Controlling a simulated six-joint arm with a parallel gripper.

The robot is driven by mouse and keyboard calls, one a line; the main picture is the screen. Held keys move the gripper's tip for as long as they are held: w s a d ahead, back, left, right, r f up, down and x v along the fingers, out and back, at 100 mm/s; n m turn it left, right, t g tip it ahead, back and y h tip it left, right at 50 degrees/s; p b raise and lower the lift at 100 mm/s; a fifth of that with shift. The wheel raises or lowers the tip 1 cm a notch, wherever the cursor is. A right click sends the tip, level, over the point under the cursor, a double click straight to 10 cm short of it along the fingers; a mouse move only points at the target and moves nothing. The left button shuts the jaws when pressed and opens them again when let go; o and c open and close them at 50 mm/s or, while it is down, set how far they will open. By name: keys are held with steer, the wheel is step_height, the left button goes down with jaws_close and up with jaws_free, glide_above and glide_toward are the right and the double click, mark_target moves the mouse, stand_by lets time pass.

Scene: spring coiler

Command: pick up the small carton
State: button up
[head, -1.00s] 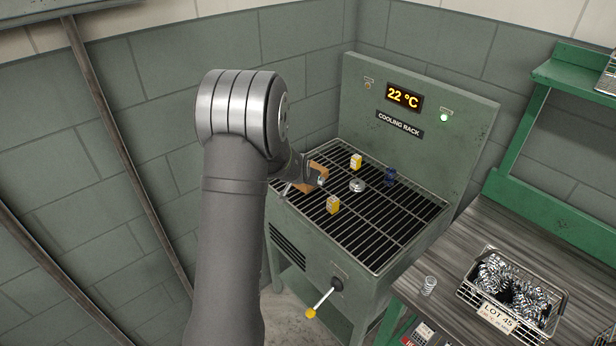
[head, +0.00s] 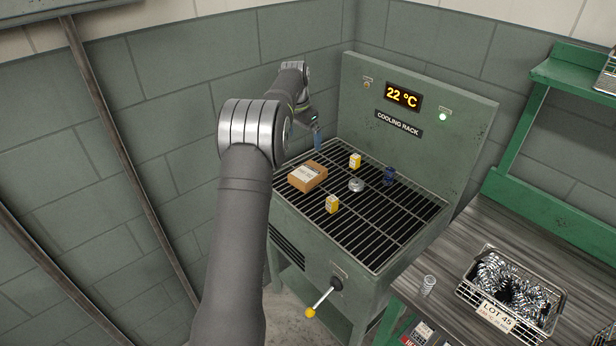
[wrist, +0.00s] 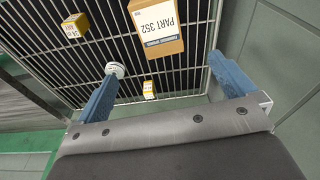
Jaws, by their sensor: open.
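The small carton (head: 308,176) is a brown box with a white label on top. It sits on the left part of the cooling rack's black grate. In the wrist view the carton (wrist: 158,35) shows at the top, its label reading PART 352, cut off by the frame edge. My gripper (head: 317,140) is above the back left of the rack, apart from the carton. In the wrist view my gripper (wrist: 163,66) has its two blue fingers spread wide, with nothing held between them.
Two yellow boxes (head: 355,161) (head: 332,204), a round metal piece (head: 356,185) and a dark blue piece (head: 388,176) stand on the grate near the carton. The rack's back panel (head: 440,118) rises behind. A basket of springs (head: 500,318) is on the bench at right.

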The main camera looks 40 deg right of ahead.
mark_target(308, 172)
steer(key=f, duration=0.5)
steer(key=d+f, duration=0.1)
steer(key=f, duration=0.5)
steer(key=d+f, duration=0.1)
steer(key=f, duration=0.4)
steer(key=shift+d+f, duration=0.1)
steer(key=shift+f, duration=0.15)
steer(key=c, duration=1.2)
steer(key=shift+r, duration=0.15)
